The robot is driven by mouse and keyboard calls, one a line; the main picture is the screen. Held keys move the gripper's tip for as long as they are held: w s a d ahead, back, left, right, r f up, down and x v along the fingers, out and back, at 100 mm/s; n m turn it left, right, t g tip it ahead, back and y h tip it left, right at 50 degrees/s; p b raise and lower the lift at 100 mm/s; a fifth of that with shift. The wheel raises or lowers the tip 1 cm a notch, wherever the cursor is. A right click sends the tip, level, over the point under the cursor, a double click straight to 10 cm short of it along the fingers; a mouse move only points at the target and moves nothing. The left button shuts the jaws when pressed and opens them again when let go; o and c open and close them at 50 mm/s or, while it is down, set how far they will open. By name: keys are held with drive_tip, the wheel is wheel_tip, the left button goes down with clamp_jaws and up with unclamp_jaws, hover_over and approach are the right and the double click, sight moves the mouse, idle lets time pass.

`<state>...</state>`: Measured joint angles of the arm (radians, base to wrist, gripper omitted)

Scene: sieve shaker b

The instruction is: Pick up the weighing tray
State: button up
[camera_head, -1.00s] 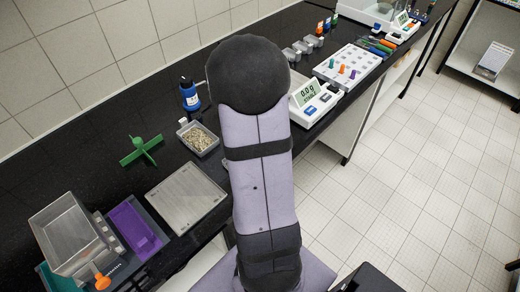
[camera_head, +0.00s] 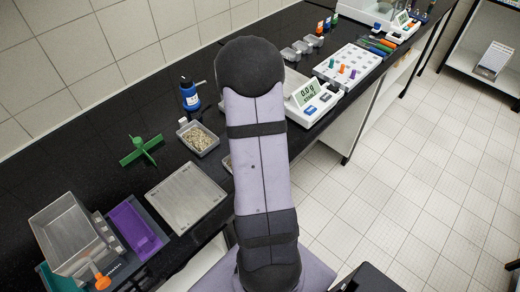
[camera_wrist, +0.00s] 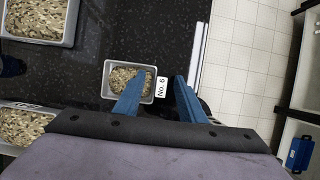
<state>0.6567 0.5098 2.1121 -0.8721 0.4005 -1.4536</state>
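In the wrist view a small pale tray of grain-like material (camera_wrist: 107,83), with a white "No. 6" label (camera_wrist: 161,87) on its side, lies on the dark bench. I take it for the weighing tray, though other trays hold similar material. My gripper (camera_wrist: 160,82) is open, its two blue fingers apart. The left finger overlaps the tray in the picture, and the label shows between the fingers. I see no grip on it. In the head view my arm hides the gripper and probably this tray.
Larger grain-filled trays stand at upper left (camera_wrist: 66,41) and lower left (camera_wrist: 20,108) in the wrist view. The head view shows a grain tray (camera_head: 199,139), blue bottle (camera_head: 190,98), green cross-shaped piece (camera_head: 142,149), metal plate (camera_head: 187,197) and balance (camera_head: 312,102). The bench edge lies to the right.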

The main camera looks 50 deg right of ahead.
clamp_jaws()
